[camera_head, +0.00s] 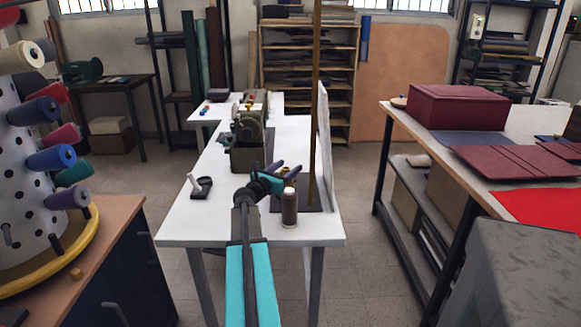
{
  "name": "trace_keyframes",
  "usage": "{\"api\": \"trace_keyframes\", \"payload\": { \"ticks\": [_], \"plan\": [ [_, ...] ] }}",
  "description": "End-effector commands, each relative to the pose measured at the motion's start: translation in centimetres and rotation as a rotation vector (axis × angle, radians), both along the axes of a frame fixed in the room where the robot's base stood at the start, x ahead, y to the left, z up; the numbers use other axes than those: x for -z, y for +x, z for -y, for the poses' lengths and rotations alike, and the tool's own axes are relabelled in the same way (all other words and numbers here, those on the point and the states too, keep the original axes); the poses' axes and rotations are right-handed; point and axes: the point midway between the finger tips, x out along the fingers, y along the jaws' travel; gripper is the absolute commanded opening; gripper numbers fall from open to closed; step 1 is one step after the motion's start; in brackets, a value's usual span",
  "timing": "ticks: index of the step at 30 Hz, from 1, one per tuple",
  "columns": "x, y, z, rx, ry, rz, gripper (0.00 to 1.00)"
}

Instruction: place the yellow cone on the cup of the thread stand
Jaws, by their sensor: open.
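My gripper (289,171) is open, with its fingers spread above the white table, just behind and above a brown spool with a pale base (289,208). Nothing shows between the fingers. I see no clearly yellow cone; the nearest in colour is a cream cone (24,56) on a peg of the dotted rack at the far left, well away from my gripper. A small dark piece with a white upright post (201,187) stands at the table's left side. I cannot tell whether it is the thread stand, and no cup can be made out.
The white table (185,228) also bears a dark sewing machine (249,140), a tall brown pole (314,100) and a white upright panel (324,150) at its right edge. The dotted rack (20,215) stands left. A bench with a dark red box (457,107) stands right. Floor shows between them.

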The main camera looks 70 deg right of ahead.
Motion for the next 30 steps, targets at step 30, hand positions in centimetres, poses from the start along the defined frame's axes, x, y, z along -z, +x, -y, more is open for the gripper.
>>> {"api": "trace_keyframes", "payload": {
  "ticks": [30],
  "plan": [
    [0.0, 1.9, -9.0, 0.001, 0.0, 0.0, 0.55]
  ]
}}
